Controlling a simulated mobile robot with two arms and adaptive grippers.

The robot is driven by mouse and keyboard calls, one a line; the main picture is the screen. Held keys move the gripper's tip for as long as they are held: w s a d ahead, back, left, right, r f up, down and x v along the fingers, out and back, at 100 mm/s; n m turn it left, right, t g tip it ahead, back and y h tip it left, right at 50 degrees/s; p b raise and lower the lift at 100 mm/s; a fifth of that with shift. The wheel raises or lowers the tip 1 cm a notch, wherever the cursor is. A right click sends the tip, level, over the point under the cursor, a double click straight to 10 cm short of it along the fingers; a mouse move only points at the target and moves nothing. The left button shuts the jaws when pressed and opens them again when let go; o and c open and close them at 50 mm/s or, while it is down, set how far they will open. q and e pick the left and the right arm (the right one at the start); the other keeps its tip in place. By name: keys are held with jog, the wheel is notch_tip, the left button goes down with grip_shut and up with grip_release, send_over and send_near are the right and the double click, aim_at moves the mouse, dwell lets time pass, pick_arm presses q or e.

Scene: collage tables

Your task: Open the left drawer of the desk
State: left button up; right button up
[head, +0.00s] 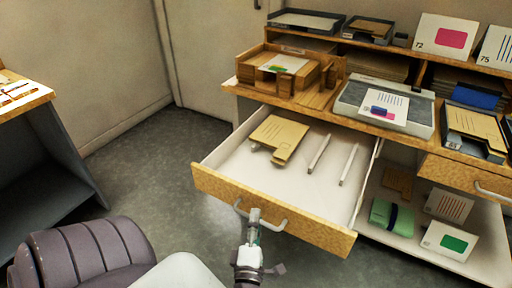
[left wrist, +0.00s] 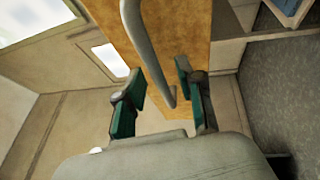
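The left drawer (head: 215,188) of the desk (head: 312,102) is pulled well out in the head view, with its white inside showing. Its front is wood-coloured and carries a grey bar handle (head: 278,227). My left gripper (head: 254,217) is at the middle of this handle, in front of the drawer. In the left wrist view, the green-padded fingers (left wrist: 158,98) are apart, and the handle (left wrist: 148,55) runs into the gap between them. I cannot tell whether either pad touches it. My right gripper is not in view.
The drawer holds brown card pieces (head: 280,133) and two pale bars (head: 319,152). A second drawer (head: 465,176) is at the right, and an open shelf with papers (head: 450,242) is below. A dark rounded chair (head: 85,255) and another table (head: 25,107) stand left. Grey floor (head: 150,165) is clear between.

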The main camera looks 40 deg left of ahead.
pick_arm(q)
jog(key=shift+w, duration=0.1)
jog(key=v, duration=1.2)
